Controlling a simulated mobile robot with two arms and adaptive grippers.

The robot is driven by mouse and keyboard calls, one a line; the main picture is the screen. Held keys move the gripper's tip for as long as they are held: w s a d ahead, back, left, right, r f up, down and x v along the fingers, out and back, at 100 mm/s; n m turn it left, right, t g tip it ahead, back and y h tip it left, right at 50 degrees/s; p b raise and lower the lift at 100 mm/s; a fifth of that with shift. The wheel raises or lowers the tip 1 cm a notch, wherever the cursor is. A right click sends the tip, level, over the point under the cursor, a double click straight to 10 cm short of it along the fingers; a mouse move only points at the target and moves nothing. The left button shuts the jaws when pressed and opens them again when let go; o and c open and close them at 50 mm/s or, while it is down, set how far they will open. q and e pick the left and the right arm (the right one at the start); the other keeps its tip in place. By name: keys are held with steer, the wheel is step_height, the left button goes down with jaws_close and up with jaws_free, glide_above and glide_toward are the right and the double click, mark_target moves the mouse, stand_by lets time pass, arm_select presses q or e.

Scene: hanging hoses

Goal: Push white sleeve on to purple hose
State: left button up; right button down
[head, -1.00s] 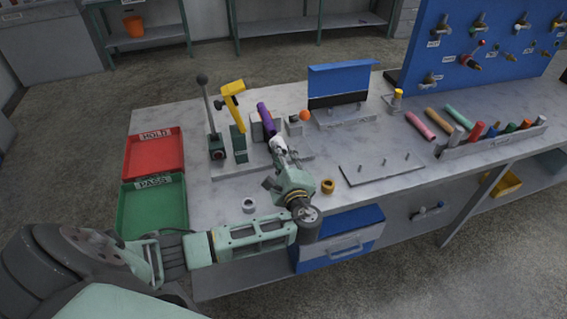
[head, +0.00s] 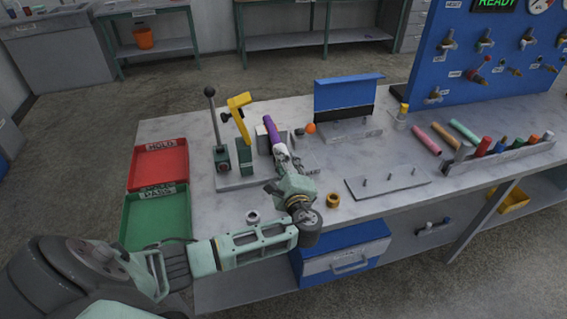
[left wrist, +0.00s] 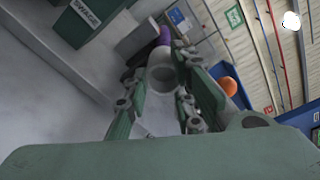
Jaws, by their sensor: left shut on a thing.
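The purple hose (head: 270,130) sticks up at a tilt from a grey holder on the bench fixture. It also shows in the left wrist view (left wrist: 164,37), just beyond the sleeve. The white sleeve (head: 280,149) is at the hose's near end, in line with it. Whether it is around the hose or only against its end, I cannot tell. My left gripper (left wrist: 162,82) is shut on the white sleeve (left wrist: 162,73), whose open round end faces the wrist camera. In the head view my left gripper (head: 283,158) partly hides the sleeve. My right gripper is not in view.
A black-knobbed lever (head: 214,118) and a yellow-handled clamp (head: 240,107) stand left of the hose. An orange ball (head: 311,128) is to its right. Red (head: 134,178) and green (head: 128,222) trays lie at left. A pegged plate (head: 400,187) is at right.

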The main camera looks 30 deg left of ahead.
arm_select(q)
steer(key=shift+b+x, duration=0.3)
steer(key=shift+x, duration=1.25)
stand_by(3.0)
steer(key=shift+a+r, duration=0.2)
steer(key=shift+r, duration=0.05)
steer(key=o, duration=1.1)
steer(key=shift+w+a+f, duration=0.1)
steer(key=shift+f, duration=0.1)
steer(key=shift+o, duration=0.2)
steer(key=v, duration=1.2)
